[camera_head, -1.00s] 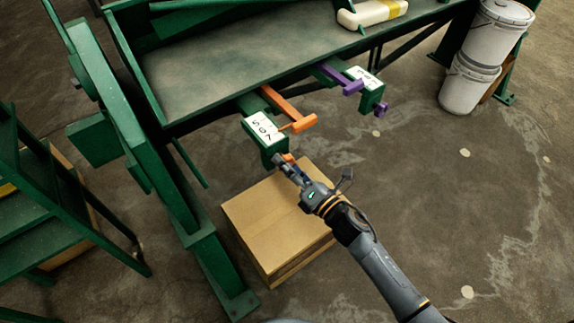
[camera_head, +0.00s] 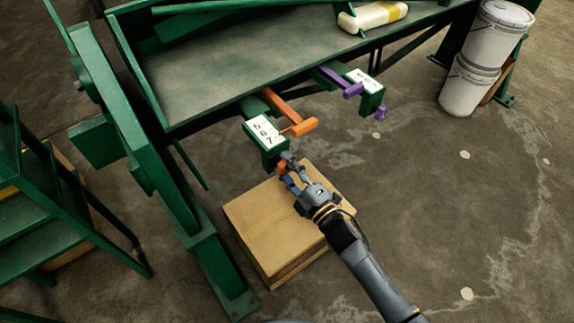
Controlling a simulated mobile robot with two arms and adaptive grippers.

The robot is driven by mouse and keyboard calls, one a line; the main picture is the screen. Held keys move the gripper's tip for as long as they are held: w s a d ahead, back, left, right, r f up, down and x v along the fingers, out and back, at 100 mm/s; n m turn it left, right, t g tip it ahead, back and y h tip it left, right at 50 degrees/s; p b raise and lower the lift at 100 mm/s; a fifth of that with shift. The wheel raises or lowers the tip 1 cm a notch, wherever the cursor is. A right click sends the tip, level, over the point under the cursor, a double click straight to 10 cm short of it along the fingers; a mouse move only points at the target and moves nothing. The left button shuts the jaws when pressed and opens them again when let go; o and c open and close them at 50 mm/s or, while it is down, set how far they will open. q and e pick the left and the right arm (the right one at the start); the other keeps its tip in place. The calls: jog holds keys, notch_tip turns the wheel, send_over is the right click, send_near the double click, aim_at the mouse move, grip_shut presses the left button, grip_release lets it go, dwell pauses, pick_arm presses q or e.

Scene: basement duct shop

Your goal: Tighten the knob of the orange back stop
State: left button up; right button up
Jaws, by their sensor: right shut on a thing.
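The orange back stop (camera_head: 291,112) is a bar that sticks out from the green bench edge, beside a green block with a white number label (camera_head: 264,132). Its orange knob (camera_head: 283,168) shows in part below that block, between the fingers of my right gripper (camera_head: 286,170). My right gripper is shut on the knob, its arm coming from the lower right. Most of the knob is hidden by the fingers. A purple back stop (camera_head: 341,82) with a purple knob (camera_head: 380,113) sits to the right. My left gripper is not in view.
A cardboard box (camera_head: 270,225) stands on the floor under my right gripper. White buckets (camera_head: 468,85) are stacked at the upper right. A green leg (camera_head: 205,240) stands left of the box. The floor to the right is open.

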jog(key=m+p, duration=0.1)
jog(key=m, duration=0.5)
jog(key=shift+h+p, duration=0.3)
jog(key=shift+h, duration=0.1)
jog(key=shift+m, duration=0.3)
jog(key=o, duration=1.2)
jog(key=shift+c, duration=0.2)
jog(key=shift+s+d, duration=0.15)
jog(key=shift+s, duration=0.1)
jog(key=v, duration=1.1)
jog(key=shift+s+f, duration=0.2)
jog(key=shift+s, duration=0.05)
jog(key=shift+d+f, duration=0.1)
